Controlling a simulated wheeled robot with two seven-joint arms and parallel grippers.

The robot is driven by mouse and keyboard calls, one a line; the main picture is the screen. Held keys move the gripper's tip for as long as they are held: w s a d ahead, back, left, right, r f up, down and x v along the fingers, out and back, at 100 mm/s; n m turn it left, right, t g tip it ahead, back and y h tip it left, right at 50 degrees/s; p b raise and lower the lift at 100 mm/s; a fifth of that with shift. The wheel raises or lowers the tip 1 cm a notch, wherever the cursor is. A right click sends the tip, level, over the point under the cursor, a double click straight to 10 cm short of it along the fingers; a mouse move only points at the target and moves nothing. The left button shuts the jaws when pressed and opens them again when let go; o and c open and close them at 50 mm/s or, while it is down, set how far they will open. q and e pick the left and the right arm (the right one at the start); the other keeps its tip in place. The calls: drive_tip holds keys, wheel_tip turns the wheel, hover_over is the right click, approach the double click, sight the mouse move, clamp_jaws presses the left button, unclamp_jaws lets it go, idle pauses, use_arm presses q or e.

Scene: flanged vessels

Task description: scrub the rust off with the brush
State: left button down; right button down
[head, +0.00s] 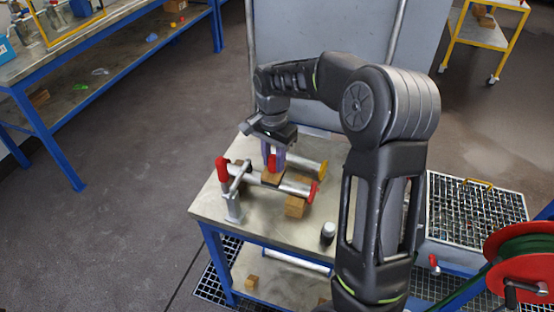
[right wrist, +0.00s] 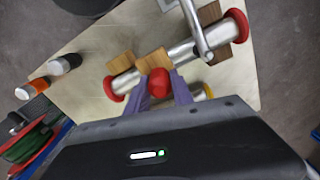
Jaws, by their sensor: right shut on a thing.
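A silver pipe (head: 295,188) with red end caps lies on wooden blocks on the workbench (head: 262,226). It also shows in the right wrist view (right wrist: 183,55). My right gripper (head: 273,160) points down at the pipe. In the right wrist view its purple fingers (right wrist: 160,90) are shut on the brush's red handle (right wrist: 158,82). The brush's wooden body (right wrist: 153,61) is over the pipe's middle and seems to touch it. Its bristles and any rust under it are hidden. My left gripper is not in view.
A second pipe with a yellow end (head: 322,169) lies behind. A dark bottle with a white part (head: 328,234) stands at the bench's front right. A grated platform (head: 470,210) and a red hose reel (head: 525,258) are at the right. Open floor (head: 130,170) lies left.

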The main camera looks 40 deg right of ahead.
drive_tip(key=shift+w+a+f, duration=0.1)
drive_tip(key=shift+w+a, duration=0.2)
drive_tip(key=shift+w, duration=0.05)
drive_tip(key=shift+w+a, duration=0.1)
drive_tip(key=shift+a, duration=0.05)
drive_tip(key=shift+w+a+p, duration=0.35)
drive_tip(key=shift+w+a, duration=0.15)
drive_tip(key=shift+w, duration=0.35)
drive_tip(key=shift+s+d, duration=0.15)
drive_tip(key=shift+s+d+b, duration=0.15)
drive_tip(key=shift+s+d, duration=0.25)
drive_tip(key=shift+s, duration=0.25)
drive_tip(key=shift+s+d+b, duration=0.15)
drive_tip(key=shift+s+d, duration=0.25)
drive_tip(key=shift+s, duration=0.2)
